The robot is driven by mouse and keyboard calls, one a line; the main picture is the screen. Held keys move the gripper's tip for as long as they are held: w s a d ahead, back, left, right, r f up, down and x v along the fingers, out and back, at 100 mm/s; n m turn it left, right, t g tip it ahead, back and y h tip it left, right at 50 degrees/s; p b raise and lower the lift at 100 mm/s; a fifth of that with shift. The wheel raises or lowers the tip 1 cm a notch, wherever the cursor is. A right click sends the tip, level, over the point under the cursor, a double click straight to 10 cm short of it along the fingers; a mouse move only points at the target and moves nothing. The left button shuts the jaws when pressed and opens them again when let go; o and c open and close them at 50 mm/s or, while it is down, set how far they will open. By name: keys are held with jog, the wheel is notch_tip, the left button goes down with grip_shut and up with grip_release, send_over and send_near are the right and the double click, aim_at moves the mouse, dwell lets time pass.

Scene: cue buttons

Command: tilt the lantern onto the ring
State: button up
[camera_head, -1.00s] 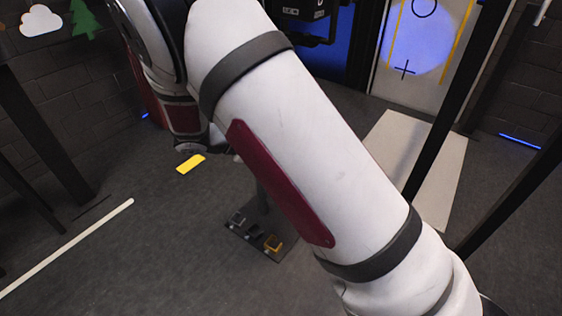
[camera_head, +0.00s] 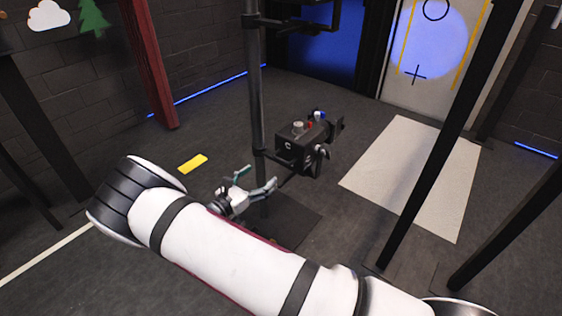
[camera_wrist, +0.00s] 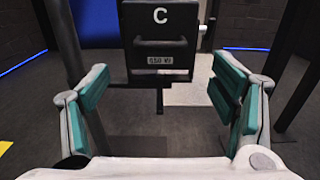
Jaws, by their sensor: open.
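The lantern (camera_head: 298,152), a black box marked C, hangs on a dark upright pole. Its back, with a handle bar and a small label, shows in the wrist view (camera_wrist: 160,38). The ring (camera_head: 435,9) is a black outline near the top of a pale panel. A bluish light spot (camera_head: 432,48) lies on the panel between the ring and a black cross (camera_head: 415,74), overlapping both. My gripper (camera_head: 262,178) is open and empty, just left of and below the lantern. In the wrist view its green-padded fingers (camera_wrist: 160,88) stand apart, with the lantern beyond them, not touching.
The pole (camera_head: 255,90) rises beside my gripper from a dark base plate (camera_head: 300,222), partly hidden by my arm. A black bracket (camera_head: 290,25) is higher up. A dark post (camera_head: 440,135) stands to the right. A pale mat (camera_head: 405,175) and a yellow block (camera_head: 192,163) lie on the floor.

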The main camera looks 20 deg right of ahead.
aim_at(281, 160)
jog(key=b+x, duration=0.1)
jog(key=x, duration=1)
jog(key=shift+b, duration=0.35)
jog(key=shift+s, duration=0.1)
jog(key=c, duration=1.4)
notch_tip(281, 160, down, 2)
jog(key=t+h+b, duration=0.1)
jog(key=b, duration=0.2)
jog(key=shift+c, duration=0.3)
jog(key=o, duration=1.5)
jog(key=shift+c, duration=0.2)
